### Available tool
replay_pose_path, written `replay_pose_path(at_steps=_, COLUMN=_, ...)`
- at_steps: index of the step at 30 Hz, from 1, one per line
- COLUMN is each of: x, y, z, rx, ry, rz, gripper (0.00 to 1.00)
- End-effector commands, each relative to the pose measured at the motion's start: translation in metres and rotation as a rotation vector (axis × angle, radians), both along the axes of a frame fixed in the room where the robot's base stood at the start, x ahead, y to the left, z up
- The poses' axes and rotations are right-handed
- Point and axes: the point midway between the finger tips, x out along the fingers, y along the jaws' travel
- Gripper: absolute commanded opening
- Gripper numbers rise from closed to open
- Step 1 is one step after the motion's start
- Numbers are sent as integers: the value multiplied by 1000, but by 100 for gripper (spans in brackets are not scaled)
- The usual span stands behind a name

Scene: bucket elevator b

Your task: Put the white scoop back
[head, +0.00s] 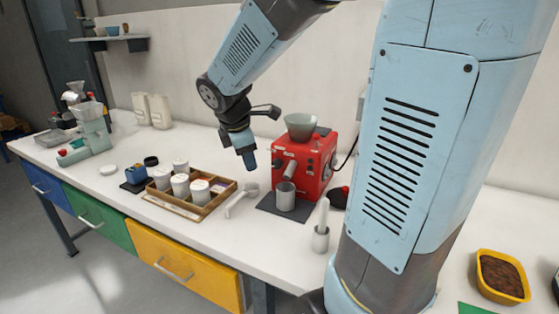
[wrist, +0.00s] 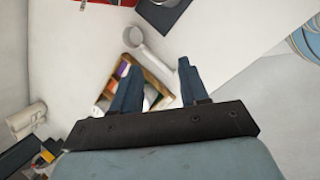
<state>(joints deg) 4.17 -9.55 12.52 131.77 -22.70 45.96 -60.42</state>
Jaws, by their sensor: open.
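The white scoop (head: 240,199) lies on the white counter between the wooden tray and the red machine. In the wrist view the scoop (wrist: 151,52) shows beyond my fingers, with its round cup at the upper left and its handle running down to the right. My gripper (head: 250,162) hangs above the counter, above and behind the scoop. In the wrist view my gripper (wrist: 158,80) is open, its two blue fingers apart with nothing between them.
The wooden tray (head: 178,207) holds several white-lidded jars left of the scoop. The red machine (head: 313,165) stands to the right, with a grey cup (head: 286,196) on a dark mat before it. A white pestle (head: 323,215) stands in a grey mortar (head: 320,240) near the front edge.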

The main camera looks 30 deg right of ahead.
Motion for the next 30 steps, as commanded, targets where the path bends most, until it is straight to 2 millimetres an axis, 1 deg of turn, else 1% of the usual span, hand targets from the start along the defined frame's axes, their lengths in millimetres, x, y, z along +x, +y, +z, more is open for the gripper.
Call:
replay_pose_path(at_steps=1, x=-10, y=-2, z=8, rx=27, ry=-32, rz=-66, gripper=44)
replay_pose_path(at_steps=3, x=-24, y=-4, z=17, rx=72, ry=-73, rz=-169, gripper=44)
replay_pose_path(at_steps=9, x=-63, y=-9, z=38, rx=217, ry=-182, rz=-457, gripper=44)
replay_pose_path(at_steps=13, x=-89, y=-11, z=48, rx=321, ry=-244, rz=-639, gripper=44)
replay_pose_path(at_steps=18, x=-122, y=-12, z=59, rx=472, ry=-311, rz=-874, gripper=44)
replay_pose_path(at_steps=24, x=-156, y=-12, z=66, rx=646, ry=-358, rz=-1121, gripper=44)
replay_pose_path(at_steps=28, x=-170, y=-11, z=68, rx=727, ry=-369, rz=-1227, gripper=44)
replay_pose_path(at_steps=30, x=-174, y=-6, z=68, rx=754, ry=-371, rz=-1263, gripper=44)
